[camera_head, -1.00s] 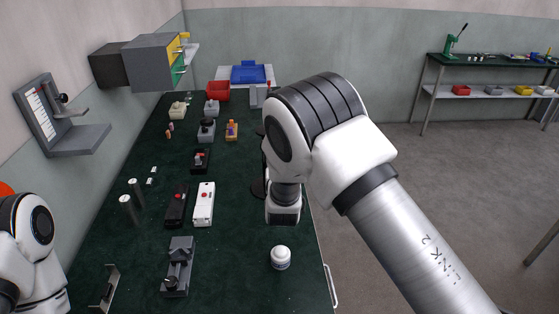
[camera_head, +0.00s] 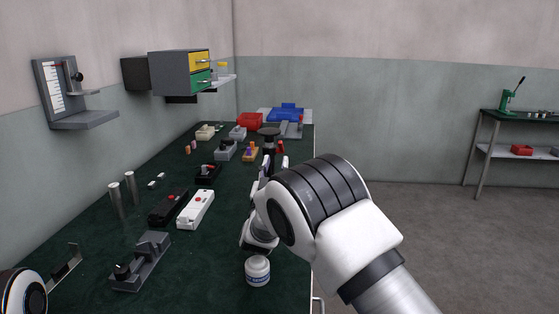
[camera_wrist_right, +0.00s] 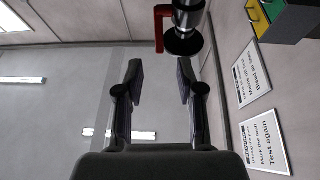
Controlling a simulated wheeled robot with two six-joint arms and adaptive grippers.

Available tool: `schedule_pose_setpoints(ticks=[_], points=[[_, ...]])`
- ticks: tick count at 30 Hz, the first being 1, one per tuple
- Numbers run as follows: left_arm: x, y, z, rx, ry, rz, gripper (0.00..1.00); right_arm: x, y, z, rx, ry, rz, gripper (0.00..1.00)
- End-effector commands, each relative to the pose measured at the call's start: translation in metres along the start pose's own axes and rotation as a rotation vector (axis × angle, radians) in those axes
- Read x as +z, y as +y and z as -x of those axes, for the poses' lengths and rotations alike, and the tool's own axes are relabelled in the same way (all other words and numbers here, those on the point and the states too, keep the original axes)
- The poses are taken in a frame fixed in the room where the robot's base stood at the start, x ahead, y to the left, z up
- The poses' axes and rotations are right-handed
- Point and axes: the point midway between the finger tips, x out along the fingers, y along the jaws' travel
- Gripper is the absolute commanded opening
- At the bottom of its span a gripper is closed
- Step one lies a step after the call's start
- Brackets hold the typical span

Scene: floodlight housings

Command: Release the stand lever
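In the right wrist view, a dark post with a silver collar and a round black disc (camera_wrist_right: 183,43) hangs in at the top. A red L-shaped lever (camera_wrist_right: 160,30) sits at its side. In the head view, the stand's black round top (camera_head: 268,131) shows beyond my right gripper (camera_head: 272,165), with a bit of red (camera_head: 281,147) beside it. In the wrist view, the two fingers of the right gripper (camera_wrist_right: 160,82) are apart with nothing between them; the lever lies ahead of the tips, not touching. My arm hides the stand's foot. The left gripper is out of view.
A red bin (camera_head: 249,121) and blue tray (camera_head: 286,112) are at the back. Drawers (camera_head: 181,72) hang on the wall.

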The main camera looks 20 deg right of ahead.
Motion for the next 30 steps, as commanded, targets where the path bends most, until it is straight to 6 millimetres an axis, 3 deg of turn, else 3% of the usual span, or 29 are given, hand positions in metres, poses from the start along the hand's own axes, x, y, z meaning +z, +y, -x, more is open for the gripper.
schedule_pose_setpoints(ticks=[3, 9, 18, 21, 27, 30], points=[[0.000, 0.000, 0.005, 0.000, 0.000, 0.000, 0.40, -0.001, 0.001, -0.025, 0.003, -0.001, -0.002, 0.38], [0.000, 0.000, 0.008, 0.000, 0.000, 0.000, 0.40, 0.000, 0.001, -0.057, 0.001, -0.002, -0.001, 0.38], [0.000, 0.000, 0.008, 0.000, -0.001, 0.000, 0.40, 0.000, 0.001, -0.063, -0.001, -0.002, 0.001, 0.38], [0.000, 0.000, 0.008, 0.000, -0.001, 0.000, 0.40, 0.000, 0.001, -0.063, -0.001, -0.002, 0.001, 0.02], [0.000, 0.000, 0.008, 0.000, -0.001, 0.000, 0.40, 0.000, 0.001, -0.063, -0.001, -0.003, 0.001, 0.00], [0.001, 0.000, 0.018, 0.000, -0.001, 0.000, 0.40, -0.005, 0.000, -0.066, -0.002, -0.028, 0.001, 0.00]])
